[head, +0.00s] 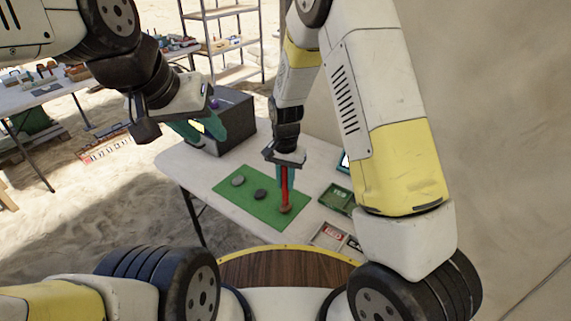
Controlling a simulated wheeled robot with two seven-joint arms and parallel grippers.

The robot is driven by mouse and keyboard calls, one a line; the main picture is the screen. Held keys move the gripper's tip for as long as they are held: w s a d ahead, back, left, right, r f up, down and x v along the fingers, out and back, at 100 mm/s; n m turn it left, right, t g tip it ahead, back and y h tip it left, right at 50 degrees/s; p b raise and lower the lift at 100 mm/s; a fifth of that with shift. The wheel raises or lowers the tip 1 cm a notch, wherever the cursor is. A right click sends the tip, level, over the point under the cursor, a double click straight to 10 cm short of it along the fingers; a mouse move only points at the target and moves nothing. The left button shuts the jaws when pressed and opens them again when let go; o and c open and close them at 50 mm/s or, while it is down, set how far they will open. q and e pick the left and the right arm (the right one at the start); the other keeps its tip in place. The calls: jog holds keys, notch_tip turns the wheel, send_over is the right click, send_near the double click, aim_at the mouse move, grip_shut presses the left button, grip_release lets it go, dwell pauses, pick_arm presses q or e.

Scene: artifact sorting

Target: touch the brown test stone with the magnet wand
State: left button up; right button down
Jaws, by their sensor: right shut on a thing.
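My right gripper (284,178) is shut on the red magnet wand (285,189), which points straight down over the green mat (229,199). The brown test stone (285,210) lies at the right end of the mat, directly under the wand's lower end. The tip meets the stone in the picture, but I cannot tell whether they touch or a small gap is left. Two dark grey stones, one left (238,180) and one in the middle (261,194), lie on the mat. My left gripper (203,129) is open and empty, in front of the dark box at the table's far left.
The white table (191,168) holds the dark box (236,112), a green tray (337,198) with a label, and another labelled tray (329,236) at the front right. A shelf rack (237,42) and a second table (22,98) stand behind on sand.

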jog(key=shift+f, duration=0.35)
dwell(1.4)
jog(key=shift+r, duration=3.5)
